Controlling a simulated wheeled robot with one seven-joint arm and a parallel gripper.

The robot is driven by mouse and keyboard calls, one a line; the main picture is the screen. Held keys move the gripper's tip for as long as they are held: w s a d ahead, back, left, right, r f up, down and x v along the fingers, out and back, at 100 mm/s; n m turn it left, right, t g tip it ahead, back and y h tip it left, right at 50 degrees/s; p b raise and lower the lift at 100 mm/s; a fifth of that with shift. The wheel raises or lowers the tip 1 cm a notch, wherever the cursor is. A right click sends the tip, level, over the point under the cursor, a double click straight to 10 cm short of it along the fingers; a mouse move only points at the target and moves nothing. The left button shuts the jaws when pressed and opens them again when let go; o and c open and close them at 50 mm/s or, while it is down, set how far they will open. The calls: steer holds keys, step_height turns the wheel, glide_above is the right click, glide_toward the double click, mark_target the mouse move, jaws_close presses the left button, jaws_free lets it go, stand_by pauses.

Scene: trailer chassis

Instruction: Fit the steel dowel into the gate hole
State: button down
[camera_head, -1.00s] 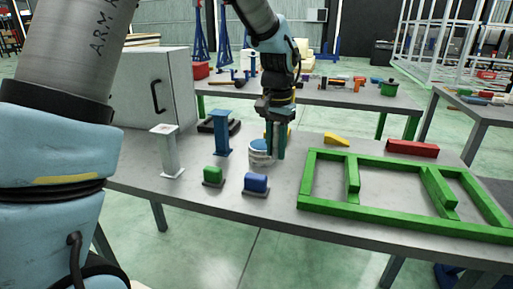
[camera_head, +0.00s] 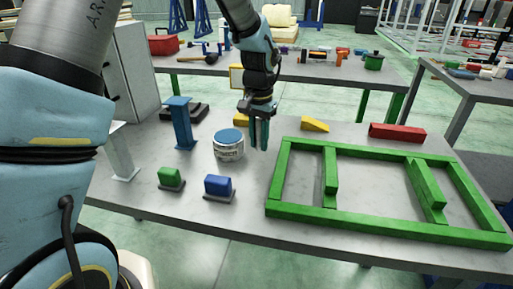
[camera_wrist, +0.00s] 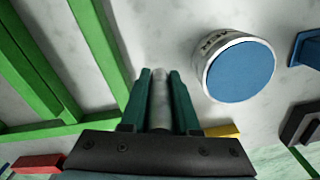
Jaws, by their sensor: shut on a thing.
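My gripper (camera_head: 259,148) hangs fingers-down over the grey table, between the blue-lidded can and the green frame. In the wrist view its two teal fingers (camera_wrist: 160,74) are shut on a pale grey steel dowel (camera_wrist: 161,102), which lies along them. The dowel is hidden by the fingers in the head view. The green frame (camera_head: 345,215), probably the gate, lies flat on the table to the right, with two inner bars. It also shows at the left of the wrist view (camera_wrist: 98,45). I cannot make out a hole in it.
The blue-lidded can (camera_head: 228,150) stands close to the left of my gripper. A blue post (camera_head: 183,125), a green block (camera_head: 170,178) and a blue block (camera_head: 218,186) stand further left. A yellow wedge (camera_head: 314,124) and a red block (camera_head: 397,132) lie behind the frame.

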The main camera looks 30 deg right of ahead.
mark_target(259, 119)
steer(key=shift+f+p, duration=0.3)
steer(key=shift+f, duration=1.45)
steer(key=shift+f, duration=0.1)
steer(key=c, duration=0.7)
jaws_free()
steer(key=shift+o, duration=0.2)
step_height(259, 119, up, 12)
steer(key=shift+r+b, duration=0.15)
steer(key=shift+b, duration=0.8)
